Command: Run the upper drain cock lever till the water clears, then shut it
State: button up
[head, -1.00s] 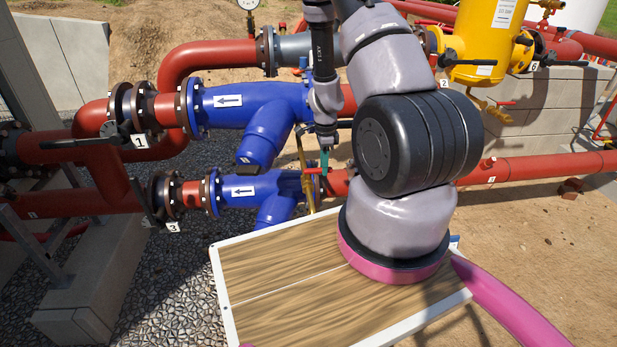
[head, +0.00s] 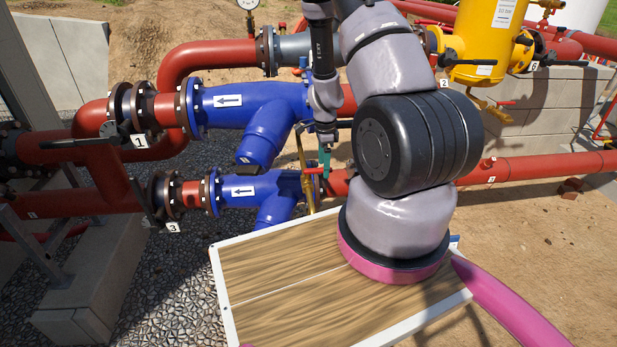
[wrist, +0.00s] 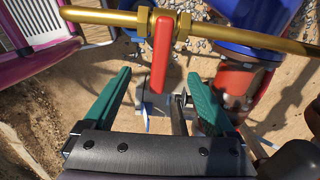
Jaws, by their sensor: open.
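The red drain cock lever (wrist: 161,55) hangs from a brass pipe (wrist: 230,37) across the top of the wrist view. It points down toward my gripper (wrist: 157,95), between its two spread green fingers and apart from both. My gripper is open and empty. In the head view my gripper (head: 324,160) is small beside the blue pipe fitting, at a red lever (head: 315,170) on the brass drain pipe (head: 303,165). No water flow can be made out.
Blue strainer bodies (head: 250,105) and red pipes (head: 520,168) surround the lever. A black-handled valve (head: 110,132) is at left, and a yellow vessel (head: 480,40) with another red-levered cock (head: 500,102) at right. Gravel and sandy ground lie below.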

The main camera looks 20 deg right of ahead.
jog(key=shift+r, duration=3.15)
jog(key=s+a+r+n+t+y, duration=0.1)
jog(key=a+r+n, duration=0.15)
jog(key=r, duration=0.85)
jog(key=s+a+r+n+t+y, duration=0.1)
jog(key=a+r, duration=0.2)
jog(key=r, duration=0.7)
jog(key=s+a+r+n+t, duration=0.2)
jog(key=s+a+r+n, duration=0.2)
jog(key=s+r, duration=0.5)
jog(key=s+a+r+n+t, duration=0.3)
jog(key=s+a+r+n, duration=0.1)
jog(key=s+r+n, duration=0.5)
jog(key=shift+r, duration=0.8)
jog(key=shift+w, duration=0.1)
